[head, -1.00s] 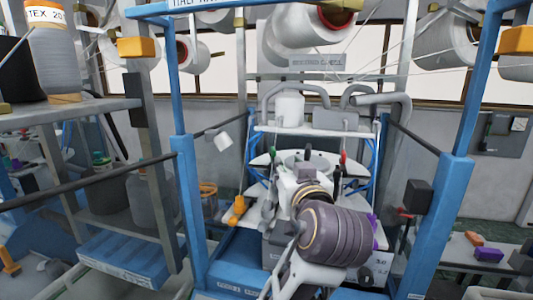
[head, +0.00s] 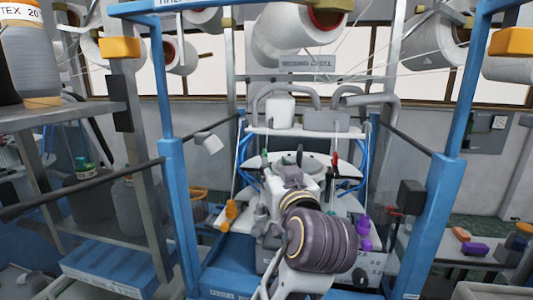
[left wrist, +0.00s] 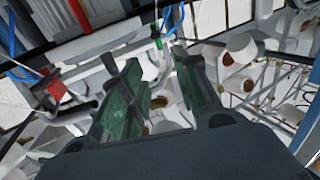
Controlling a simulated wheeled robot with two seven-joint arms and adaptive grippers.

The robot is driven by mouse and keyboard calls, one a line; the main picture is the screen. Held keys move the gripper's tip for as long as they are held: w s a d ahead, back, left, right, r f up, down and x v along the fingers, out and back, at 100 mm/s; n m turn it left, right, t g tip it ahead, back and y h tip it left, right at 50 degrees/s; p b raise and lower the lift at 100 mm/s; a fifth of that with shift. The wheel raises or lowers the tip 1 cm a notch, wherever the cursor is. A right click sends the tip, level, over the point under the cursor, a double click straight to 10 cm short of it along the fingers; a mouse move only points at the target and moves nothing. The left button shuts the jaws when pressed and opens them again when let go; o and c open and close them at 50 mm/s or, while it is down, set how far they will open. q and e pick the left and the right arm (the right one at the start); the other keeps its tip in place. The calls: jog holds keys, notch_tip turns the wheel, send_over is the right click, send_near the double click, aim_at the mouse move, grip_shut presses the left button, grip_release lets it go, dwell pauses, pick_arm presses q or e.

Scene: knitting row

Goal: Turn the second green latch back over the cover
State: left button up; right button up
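The knitting head stands in the middle of the blue frame, with a white round plate (head: 318,160) on top. My left gripper (head: 292,177) is at the front of this plate, largely hidden by my own wrist. In the left wrist view the two dark fingers with green inner pads (left wrist: 160,78) stand apart with no object clearly held between them. A small green piece (left wrist: 157,43), perhaps a latch, shows beyond the gap. A small dark green piece (head: 264,158) shows at the plate's left in the head view. I cannot tell the second latch or the cover apart. My right gripper is out of view.
A red-handled part (head: 335,160) rises at the plate's right, and a red piece (left wrist: 56,89) shows in the left wrist view. An orange knob (head: 231,210) and purple knobs (head: 364,235) flank the head. Blue posts (head: 180,215) stand at both sides.

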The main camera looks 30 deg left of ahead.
aim_at(266, 154)
pick_arm(q)
jog(key=p+x, duration=0.3)
jog(key=x, duration=0.7)
jog(key=shift+s+r, duration=0.1)
jog(key=shift+x, duration=0.9)
grip_shut()
